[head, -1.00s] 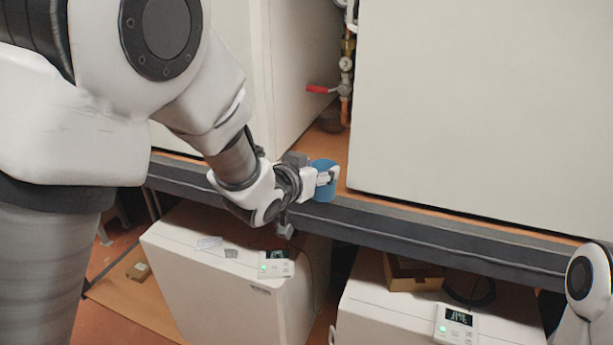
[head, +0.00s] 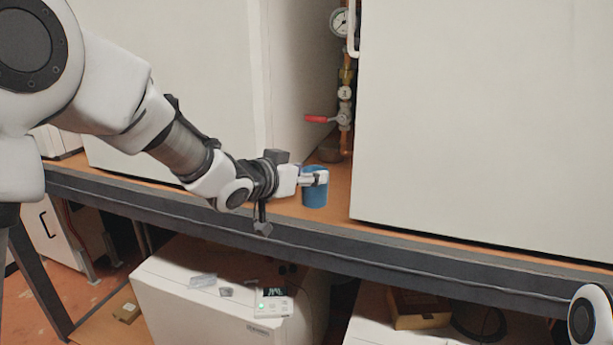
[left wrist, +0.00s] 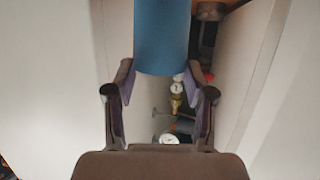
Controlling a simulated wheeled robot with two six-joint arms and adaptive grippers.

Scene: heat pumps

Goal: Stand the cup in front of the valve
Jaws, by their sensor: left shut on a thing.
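The blue cup (head: 314,196) is upright at the wooden shelf, in the opening between two large white units. My left gripper (head: 314,177) is shut on its upper part, coming from the left. I cannot tell whether the cup's base touches the shelf. The valve (head: 343,118) with its red lever (head: 319,119) is on the copper pipe, behind and above the cup. In the left wrist view the cup (left wrist: 163,38) sits between the fingers of my left gripper (left wrist: 162,80). My right gripper is out of view.
The white units (head: 470,120) flank the gap on both sides. A pressure gauge (head: 342,22) is on the pipe above the valve. The shelf's dark front edge (head: 400,248) runs below the cup. White boxes (head: 190,295) with small controllers stand underneath.

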